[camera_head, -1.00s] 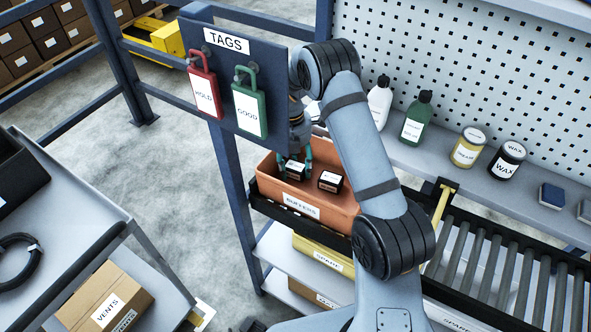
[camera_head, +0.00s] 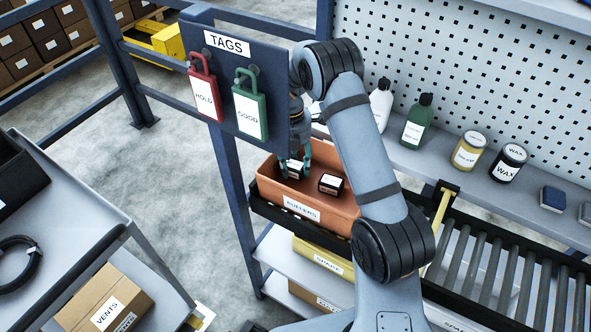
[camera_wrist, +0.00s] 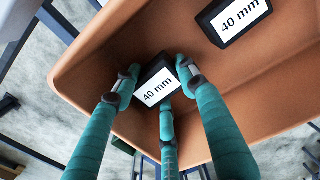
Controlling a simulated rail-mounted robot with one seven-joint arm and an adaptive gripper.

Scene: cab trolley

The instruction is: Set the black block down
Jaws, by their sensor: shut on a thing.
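My gripper (camera_head: 295,163) is shut on a black block (camera_head: 294,171) inside the orange bin labelled BUFFERS (camera_head: 318,208). In the wrist view, the teal fingers (camera_wrist: 155,80) close on the black block (camera_wrist: 158,90) from its sides. Its white label reads 40 mm and it sits tilted in the picture. I cannot tell whether its underside touches the bin floor (camera_wrist: 150,30). A second black block (camera_head: 331,184) rests in the bin to the right, apart from the held one; it also shows in the wrist view (camera_wrist: 234,18).
The bin stands in a dark frame beside the roller conveyor (camera_head: 510,270). The TAGS board (camera_head: 232,80) with red and green tags hangs left of my arm. Bottles and wax jars stand on the shelf (camera_head: 455,180) at right. A trolley (camera_head: 70,200) stands at left.

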